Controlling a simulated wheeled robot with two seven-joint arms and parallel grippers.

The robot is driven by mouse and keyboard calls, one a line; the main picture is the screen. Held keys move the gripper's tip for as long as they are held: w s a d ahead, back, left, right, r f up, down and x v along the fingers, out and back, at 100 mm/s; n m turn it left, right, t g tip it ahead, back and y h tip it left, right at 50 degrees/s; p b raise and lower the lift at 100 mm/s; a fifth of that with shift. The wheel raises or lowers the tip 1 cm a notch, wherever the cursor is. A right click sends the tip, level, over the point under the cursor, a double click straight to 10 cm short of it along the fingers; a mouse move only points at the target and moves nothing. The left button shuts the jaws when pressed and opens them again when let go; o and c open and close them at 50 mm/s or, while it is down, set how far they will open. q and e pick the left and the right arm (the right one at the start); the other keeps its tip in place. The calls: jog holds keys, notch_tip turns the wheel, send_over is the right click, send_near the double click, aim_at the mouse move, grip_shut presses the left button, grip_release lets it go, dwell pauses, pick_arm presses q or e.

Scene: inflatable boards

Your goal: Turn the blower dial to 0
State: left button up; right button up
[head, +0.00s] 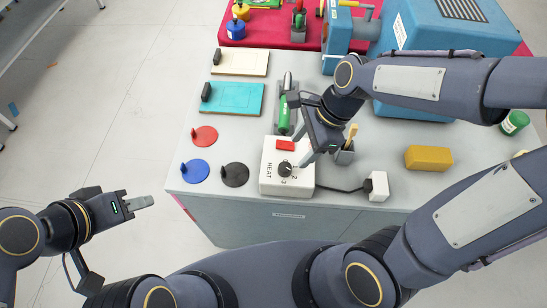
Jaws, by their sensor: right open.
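The white control box (270,185) stands near the front edge of the grey worktop, with "HEAT" printed on it. Its dark round dial (285,169) has a 2 and a 3 visible beside it. The dial's pointer is too small to read, and no 0 is visible. A red switch (285,146) sits on the box behind the dial. My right gripper (306,152) is open and empty, over the right rear of the box close to the dial; I cannot tell if it touches. My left gripper (140,203) is empty, off the worktop at the left; its fingers look close together.
A green-and-grey tool (284,117) lies behind the box. Red (205,135), blue (195,171) and black (235,175) discs lie left of it. A cable runs to a white block (376,187) at the right. A yellow block (428,158) lies farther right.

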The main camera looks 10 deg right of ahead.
aim_at(285, 166)
jog(key=b+x, duration=0.1)
jog(key=x, duration=0.7)
jog(key=c, duration=1)
jog(key=shift+o, duration=0.2)
